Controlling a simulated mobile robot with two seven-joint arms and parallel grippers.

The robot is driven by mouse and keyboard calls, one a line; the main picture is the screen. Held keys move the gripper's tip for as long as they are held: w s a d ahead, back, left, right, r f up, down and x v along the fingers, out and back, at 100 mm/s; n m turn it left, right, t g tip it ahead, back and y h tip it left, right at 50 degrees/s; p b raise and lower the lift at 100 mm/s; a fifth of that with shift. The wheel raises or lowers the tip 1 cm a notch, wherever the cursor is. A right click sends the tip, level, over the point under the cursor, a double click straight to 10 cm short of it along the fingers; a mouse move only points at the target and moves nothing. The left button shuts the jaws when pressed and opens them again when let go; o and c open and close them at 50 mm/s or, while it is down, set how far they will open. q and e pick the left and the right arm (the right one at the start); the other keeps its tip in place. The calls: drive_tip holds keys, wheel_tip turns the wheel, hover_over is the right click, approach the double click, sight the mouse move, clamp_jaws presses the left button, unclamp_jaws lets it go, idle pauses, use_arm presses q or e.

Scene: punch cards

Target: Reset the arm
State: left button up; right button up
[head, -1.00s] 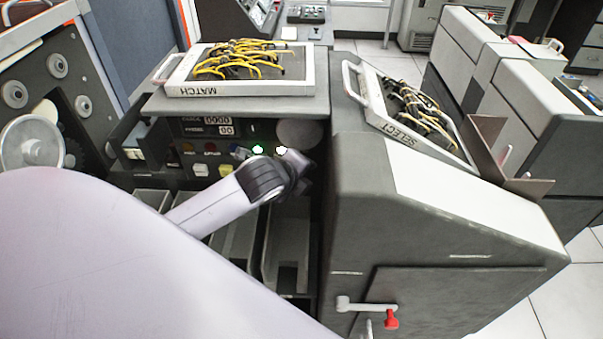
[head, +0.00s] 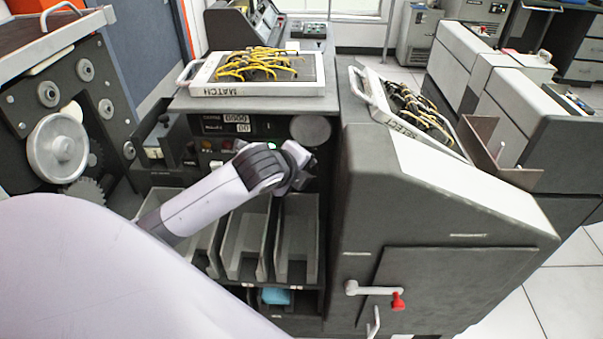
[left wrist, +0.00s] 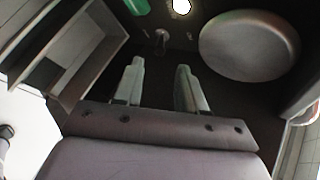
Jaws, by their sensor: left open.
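My left arm comes in from the left in the head view. Its gripper (head: 300,180) is in front of the machine's dark control panel (head: 225,127), below and left of a round grey disc (head: 311,130). In the left wrist view the two fingers (left wrist: 158,88) are apart with nothing between them. The disc (left wrist: 249,45) lies to their right, and a small metal toggle (left wrist: 161,40) and a lit white button (left wrist: 181,6) are beyond the fingertips. My right gripper is not in view.
A framed board marked MATCH (head: 257,90) lies on the machine top, and one marked SELECT (head: 415,125) leans to its right. Open card bins (head: 297,240) are below my gripper. A grey cabinet with a red-knobbed handle (head: 397,301) stands close on the right.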

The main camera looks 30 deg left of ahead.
use_arm(q)
drive_tip(key=shift+s+r, duration=0.2)
idle(0.6)
drive_tip(key=s+d+f+n+h, duration=0.2)
drive_tip(key=s+d+f+n, duration=0.3)
drive_tip(key=s+f+n, duration=0.4)
drive_tip(key=s+d+f+n+h, duration=0.1)
drive_tip(key=s+d+f+n, duration=0.5)
drive_tip(key=s+f+n, duration=0.3)
wheel_tip(320, 180, down, 2)
drive_tip(key=s, duration=0.3)
drive_tip(key=shift+f+h, duration=0.15)
drive_tip(key=shift+h, duration=0.25)
